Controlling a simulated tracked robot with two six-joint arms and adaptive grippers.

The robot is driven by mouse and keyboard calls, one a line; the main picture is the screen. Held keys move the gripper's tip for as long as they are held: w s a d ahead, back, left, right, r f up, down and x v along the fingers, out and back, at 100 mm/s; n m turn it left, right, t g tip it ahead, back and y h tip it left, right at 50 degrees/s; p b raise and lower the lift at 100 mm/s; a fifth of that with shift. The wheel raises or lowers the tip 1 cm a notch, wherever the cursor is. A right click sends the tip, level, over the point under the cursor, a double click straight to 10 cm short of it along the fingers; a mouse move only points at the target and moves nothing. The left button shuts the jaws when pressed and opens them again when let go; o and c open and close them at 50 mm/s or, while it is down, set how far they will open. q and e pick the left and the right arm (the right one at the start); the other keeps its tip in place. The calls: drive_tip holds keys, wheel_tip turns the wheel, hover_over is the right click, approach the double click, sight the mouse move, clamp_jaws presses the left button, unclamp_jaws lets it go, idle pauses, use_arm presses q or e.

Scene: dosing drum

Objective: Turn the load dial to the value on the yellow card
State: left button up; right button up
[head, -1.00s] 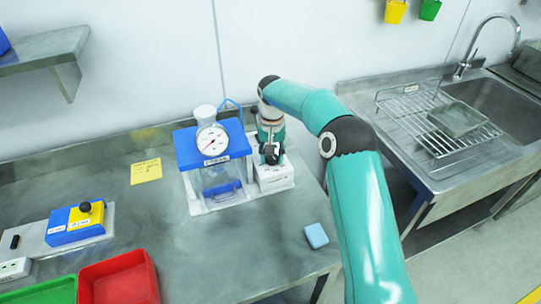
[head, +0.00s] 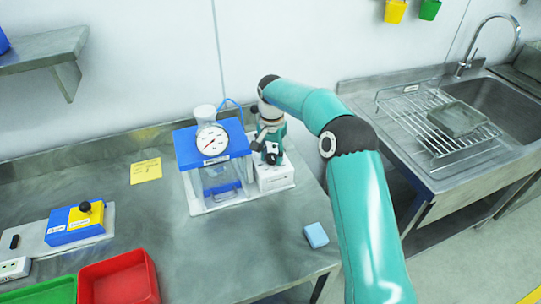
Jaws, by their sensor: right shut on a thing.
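The dosing drum (head: 187,154) has a blue top and a clear body. A round white gauge (head: 212,139) with a needle sits on its top. The yellow card (head: 146,171) lies on the steel bench to its left; its writing is too small to read. A white box (head: 274,179) stands right beside the drum. My right gripper (head: 269,154) points down over this box and is shut on a part there. The gripper hides that part, so I cannot see the load dial itself or its setting. My left gripper is not in view.
A blue-and-yellow box with a black knob (head: 85,206) stands at the left. A red tray (head: 120,279) and a green tray (head: 42,292) are at the front left. A light blue block (head: 316,235) lies near the bench's right edge. The middle of the bench is clear.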

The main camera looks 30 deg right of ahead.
sight(271, 156)
drive_tip(key=shift+w+r, duration=0.1)
drive_tip(key=o, duration=1.1)
drive_tip(key=shift+o, duration=0.2)
wheel_tip(271, 156, up, 12)
